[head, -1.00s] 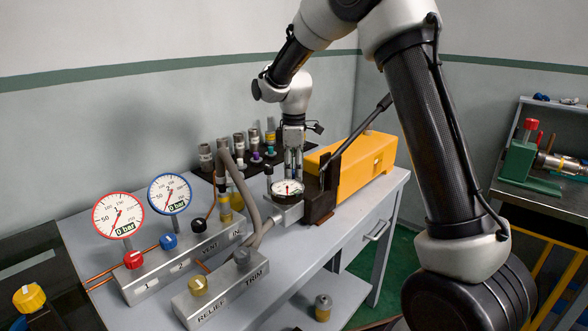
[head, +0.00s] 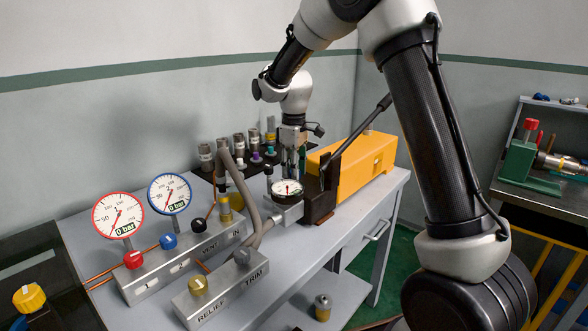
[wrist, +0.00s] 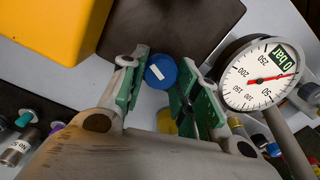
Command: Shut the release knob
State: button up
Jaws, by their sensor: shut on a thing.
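The release knob (wrist: 161,71), a blue round cap with a white mark, sits between my fingers in the wrist view. My gripper (wrist: 163,80) has its green-padded fingers closed in on both sides of the knob. In the head view my gripper (head: 293,165) points down at the front end of the yellow pump (head: 366,163), just behind the round gauge (head: 287,188). The knob is hidden behind the gripper and gauge there. The pump's gauge also shows large in the wrist view (wrist: 262,78), right of the fingers, with a 0 bar display.
The pump's dark lever (head: 358,130) slants up beside the gripper. A grey hose (head: 250,205) runs to the valve block with VENT and IN labels (head: 190,252). Two dial gauges (head: 118,215) stand at the left. Several metal couplings (head: 240,143) stand behind.

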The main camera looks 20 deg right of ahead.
jog(key=m, duration=0.6)
jog(key=shift+d, duration=0.1)
jog(key=m, duration=0.7)
jog(key=shift+m, duration=0.3)
dwell(0.3)
jog(key=o, duration=1)
jog(key=shift+r, duration=0.15)
notch_tip(320, 180, up, 12)
jog(key=shift+f, duration=0.1)
